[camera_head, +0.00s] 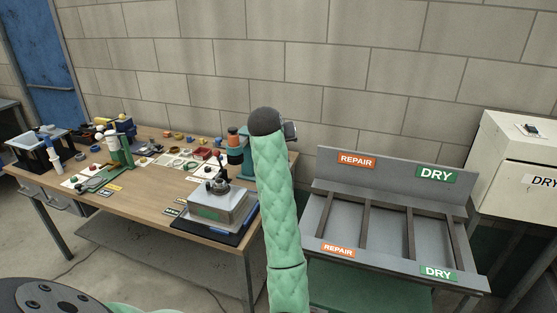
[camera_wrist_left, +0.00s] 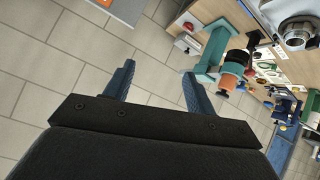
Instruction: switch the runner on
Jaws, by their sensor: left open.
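A grey box-like machine (camera_head: 217,207) with a dark round fitting on top stands at the workbench's front right. A teal stand (camera_head: 246,160) with an orange and black part is behind it, partly hidden by my arm. The teal stand also shows in the left wrist view (camera_wrist_left: 215,48), just right of my fingers. My left gripper (camera_wrist_left: 158,70) is open and empty, with floor tiles between its fingers. In the head view it is mostly hidden behind my green padded forearm. My right gripper is not in view.
The wooden workbench (camera_head: 160,215) holds several small parts, a green stand (camera_head: 122,150) and a black-framed fixture (camera_head: 42,150). A grey slatted rack (camera_head: 385,237) with REPAIR and DRY signs stands right of my arm. A cream cabinet (camera_head: 520,140) is at far right.

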